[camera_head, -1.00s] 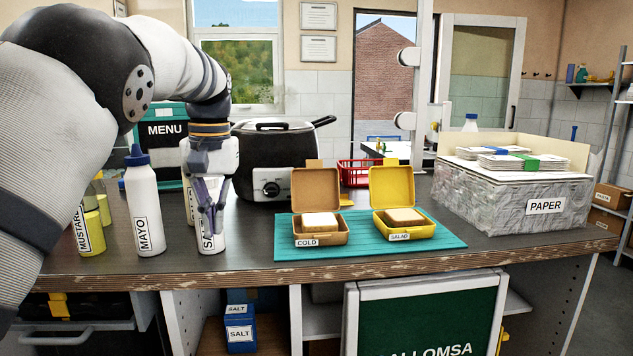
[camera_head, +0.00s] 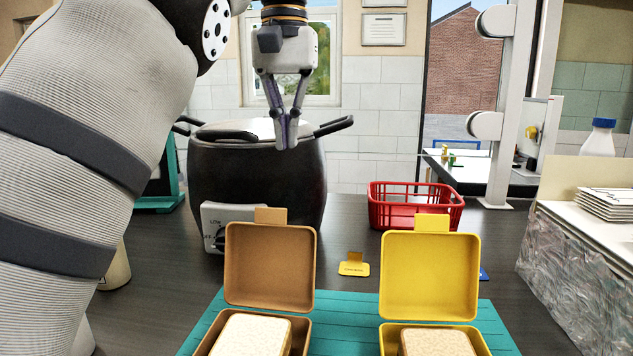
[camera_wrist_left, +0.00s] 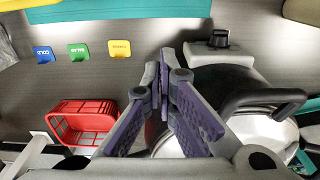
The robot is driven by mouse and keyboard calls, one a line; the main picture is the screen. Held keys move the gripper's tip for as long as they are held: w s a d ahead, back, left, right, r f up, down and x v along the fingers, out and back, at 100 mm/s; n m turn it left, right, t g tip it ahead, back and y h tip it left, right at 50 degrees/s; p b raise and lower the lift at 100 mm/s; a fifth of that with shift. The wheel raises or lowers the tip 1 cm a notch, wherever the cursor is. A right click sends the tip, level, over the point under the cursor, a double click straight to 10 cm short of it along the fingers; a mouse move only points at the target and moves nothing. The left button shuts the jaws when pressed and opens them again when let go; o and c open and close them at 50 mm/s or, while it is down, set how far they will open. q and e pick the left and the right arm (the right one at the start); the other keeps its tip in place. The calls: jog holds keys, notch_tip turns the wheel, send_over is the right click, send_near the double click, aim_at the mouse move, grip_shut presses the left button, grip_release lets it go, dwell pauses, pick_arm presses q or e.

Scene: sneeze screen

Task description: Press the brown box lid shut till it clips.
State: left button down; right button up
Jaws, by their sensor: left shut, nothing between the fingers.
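The brown box (camera_head: 303,340) stands on the teal mat with its lid (camera_head: 270,265) raised upright, open at the back. A pale, bread-like slice (camera_head: 252,335) lies inside it; the box's front is cut off by the lower picture edge. My left gripper (camera_head: 286,148) is shut and empty, pointing down above and behind the lid, in front of the black cooker and apart from the box. Its shut fingers also show in the left wrist view (camera_wrist_left: 165,60). My right gripper is not in view.
A yellow box with its lid (camera_head: 430,275) open stands to the right on the teal mat (camera_head: 345,325). The black cooker (camera_head: 255,185) is close behind the brown lid. A red basket (camera_head: 415,207) and a yellow tag (camera_head: 354,266) lie behind the boxes.

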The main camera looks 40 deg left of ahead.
pick_arm(q)
jog(key=s+d+f+p, duration=0.1)
jog(key=s+f, duration=0.3)
jog(key=f, duration=0.4)
jog(key=shift+s+d+f, duration=0.2)
jog(key=shift+s+d, duration=0.05)
jog(key=shift+d, duration=0.1)
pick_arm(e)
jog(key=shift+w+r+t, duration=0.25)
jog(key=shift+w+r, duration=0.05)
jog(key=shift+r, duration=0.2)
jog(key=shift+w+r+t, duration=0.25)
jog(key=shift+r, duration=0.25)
pick_arm(q)
jog(key=shift+w, duration=0.1)
